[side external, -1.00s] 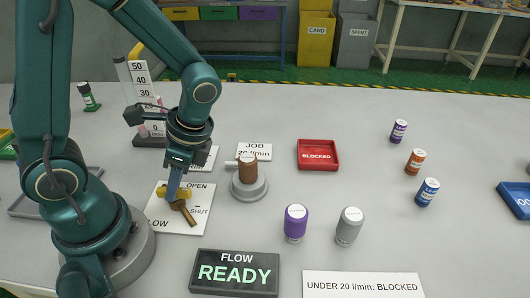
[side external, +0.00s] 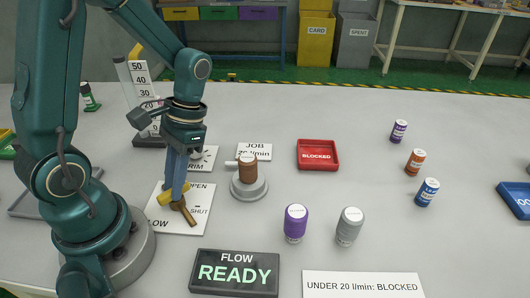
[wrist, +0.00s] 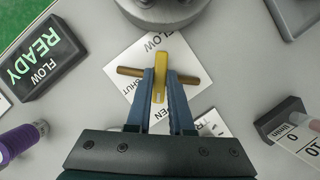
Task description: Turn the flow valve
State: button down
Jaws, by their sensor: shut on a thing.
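The flow valve has a yellow handle (side external: 172,194) over a brown bar (side external: 185,213), on a white plate (side external: 170,222) marked FLOW, OPEN and SHUT. In the wrist view the yellow handle (wrist: 160,68) lies between the two blue fingers of my gripper (wrist: 160,88), which are shut on it. The brown bar (wrist: 130,71) crosses under the handle. In the side view my gripper (side external: 176,186) points down onto the valve. The flow gauge (side external: 142,80) with a number scale stands behind my arm; its lower part is partly hidden.
A brown column (side external: 247,170) stands on a round grey base right of the valve. The FLOW READY display (side external: 235,272), a purple vial (side external: 295,224) and a grey vial (side external: 349,226) stand in front.

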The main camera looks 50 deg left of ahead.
jog(key=n, duration=0.2)
jog(key=n+h, duration=0.1)
jog(key=n, duration=0.1)
jog(key=shift+a+n+t+h, duration=0.15)
jog(key=shift+n+t+h, duration=0.15)
jog(key=shift+s+n+t+h, duration=0.1)
jog(key=shift+n+t+h, duration=0.35)
jog(key=shift+n, duration=1.25)
jog(key=shift+h, duration=0.25)
jog(key=c, duration=0.8)
grip_release()
jog(key=v, duration=0.5)
jog(key=shift+r, duration=0.1)
